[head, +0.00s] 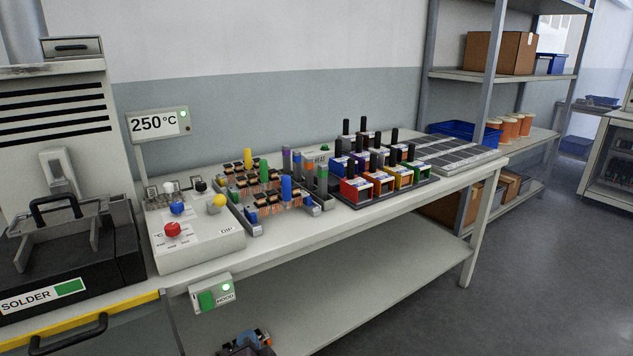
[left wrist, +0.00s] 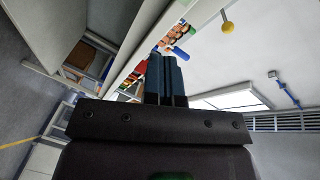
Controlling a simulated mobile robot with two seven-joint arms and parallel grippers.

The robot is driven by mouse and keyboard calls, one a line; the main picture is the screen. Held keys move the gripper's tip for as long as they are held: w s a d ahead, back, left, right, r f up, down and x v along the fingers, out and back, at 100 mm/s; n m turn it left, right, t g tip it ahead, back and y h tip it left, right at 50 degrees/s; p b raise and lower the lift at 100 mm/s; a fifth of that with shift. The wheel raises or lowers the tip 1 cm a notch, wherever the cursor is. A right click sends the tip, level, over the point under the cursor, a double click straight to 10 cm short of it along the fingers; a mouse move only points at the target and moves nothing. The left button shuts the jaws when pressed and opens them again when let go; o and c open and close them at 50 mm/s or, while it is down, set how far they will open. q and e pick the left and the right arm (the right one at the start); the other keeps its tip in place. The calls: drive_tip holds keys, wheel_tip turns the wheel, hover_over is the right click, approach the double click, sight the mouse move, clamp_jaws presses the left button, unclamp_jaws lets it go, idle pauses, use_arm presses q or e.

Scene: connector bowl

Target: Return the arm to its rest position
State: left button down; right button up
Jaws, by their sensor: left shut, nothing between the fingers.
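My left gripper (head: 246,342) shows at the bottom edge of the head view, low in front of the workbench and below its top. Only a small part of it is seen there, and the rest is cut off by the frame. In the left wrist view its two blue fingers (left wrist: 166,76) are together, with nothing between them. The fingers appear apart from the bench and everything on it. My right gripper is in neither view.
The white workbench (head: 390,212) holds a control box (head: 195,245) with coloured knobs, connector boards (head: 272,205), coloured bins (head: 372,188) and a grey tray (head: 455,153). A solder station (head: 70,255) stands left. Shelving (head: 500,76) stands right. Floor (head: 540,270) at right is clear.

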use_arm(q)
drive_tip(key=s+a+f+n+g+h+p, duration=0.1)
drive_tip(key=s+a+f+n+p, duration=0.1)
drive_tip(key=s, duration=0.9)
drive_tip(key=s+a+f+n+g+h+p, duration=0.1)
drive_tip(key=s+a+f+n+g+p, duration=0.1)
drive_tip(key=s+a, duration=0.5)
drive_tip(key=s+a+f+n+g+h+p, duration=0.1)
drive_tip(key=s+a+n+p, duration=0.3)
drive_tip(key=s, duration=1)
drive_tip(key=shift+s+a+f+n+g+h, duration=0.3)
drive_tip(key=shift+a+f+n+g+h, duration=0.1)
drive_tip(key=shift+a+f+n+h, duration=0.15)
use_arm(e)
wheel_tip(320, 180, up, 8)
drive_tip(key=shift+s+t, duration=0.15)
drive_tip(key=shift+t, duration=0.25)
use_arm(q)
drive_tip(key=shift+d, duration=0.1)
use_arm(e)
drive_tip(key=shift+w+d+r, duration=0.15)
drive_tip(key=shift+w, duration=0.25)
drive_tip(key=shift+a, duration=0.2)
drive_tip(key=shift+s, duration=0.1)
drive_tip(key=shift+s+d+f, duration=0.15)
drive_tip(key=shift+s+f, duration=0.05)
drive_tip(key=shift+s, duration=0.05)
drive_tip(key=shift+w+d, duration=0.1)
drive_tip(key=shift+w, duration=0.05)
